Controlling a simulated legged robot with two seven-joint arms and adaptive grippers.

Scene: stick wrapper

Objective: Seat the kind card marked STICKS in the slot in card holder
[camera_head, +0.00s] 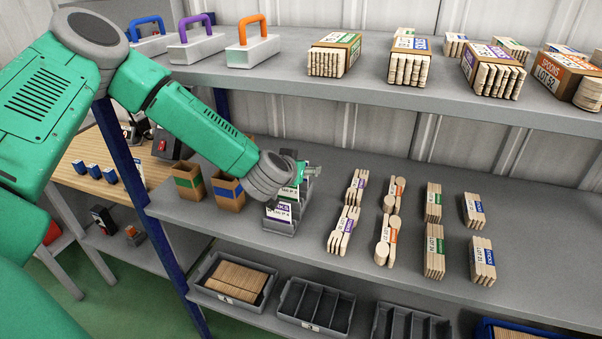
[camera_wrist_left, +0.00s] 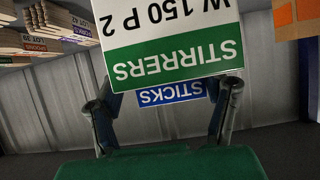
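The grey card holder (camera_head: 283,224) stands on the middle shelf with upright cards in it. A card with a purple band (camera_head: 279,211) is at its front. A white card with a green STIRRERS band (camera_head: 288,192) is behind it, and the STIRRERS card also fills the upper middle of the left wrist view (camera_wrist_left: 175,55), upside down. Behind it, the blue STICKS band (camera_wrist_left: 170,93) of the kind card shows between my left fingers, the rest hidden. My left gripper (camera_head: 298,167) is at the back of the holder. Its fingers (camera_wrist_left: 165,105) flank the STICKS card; contact is unclear. My right gripper is not in view.
Two open cartons (camera_head: 228,191) stand left of the holder. Bundles of wooden cutlery (camera_head: 348,219) lie to its right. The upper shelf (camera_head: 300,82) overhangs behind, carrying caddies and packed bundles. Grey bins (camera_head: 314,307) sit below.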

